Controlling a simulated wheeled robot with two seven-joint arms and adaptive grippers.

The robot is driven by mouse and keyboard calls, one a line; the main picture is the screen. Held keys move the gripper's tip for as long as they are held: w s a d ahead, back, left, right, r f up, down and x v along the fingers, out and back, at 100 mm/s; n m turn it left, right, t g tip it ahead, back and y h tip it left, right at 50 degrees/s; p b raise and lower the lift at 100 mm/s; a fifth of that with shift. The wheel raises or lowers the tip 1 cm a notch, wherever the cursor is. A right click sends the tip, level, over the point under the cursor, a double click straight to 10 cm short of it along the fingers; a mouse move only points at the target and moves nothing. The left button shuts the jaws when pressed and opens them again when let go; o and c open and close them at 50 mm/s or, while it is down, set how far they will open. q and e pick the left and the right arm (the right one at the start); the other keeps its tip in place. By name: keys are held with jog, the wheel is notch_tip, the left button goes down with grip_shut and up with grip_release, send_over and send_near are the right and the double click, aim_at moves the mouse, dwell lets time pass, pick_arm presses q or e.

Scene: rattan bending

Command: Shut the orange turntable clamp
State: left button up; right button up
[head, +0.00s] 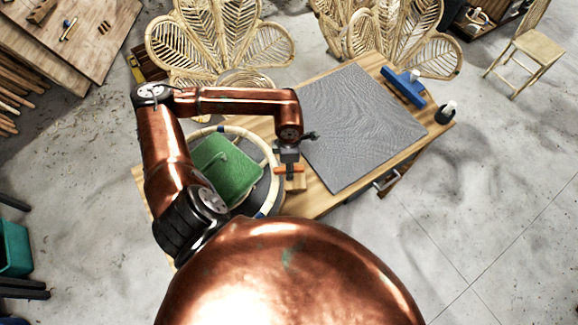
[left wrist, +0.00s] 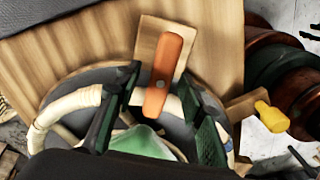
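The orange turntable clamp (head: 283,169) is a flat orange bar by a wooden block (head: 298,181) at the turntable's right edge. In the left wrist view the orange bar (left wrist: 164,72) lies lengthwise, its far end over the wooden block (left wrist: 152,38) and its near end over the pale rattan ring (left wrist: 66,104). My left gripper (head: 289,152) is directly above the clamp. In the left wrist view its dark fingers (left wrist: 160,82) are apart on either side of the bar, with gaps showing. My right gripper is in neither view.
A green pad (head: 227,168) lies inside the rattan ring (head: 270,150). A grey mat (head: 360,125), a blue tool (head: 404,86) and a dark bottle (head: 446,112) are on the table's right. A yellow knob (left wrist: 271,117) sticks out right of the fingers.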

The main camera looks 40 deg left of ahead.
pick_arm(q)
jog(key=shift+r, duration=0.1)
notch_tip(320, 180, up, 12)
dwell(0.5)
jog(key=shift+s, duration=0.1)
dwell(0.4)
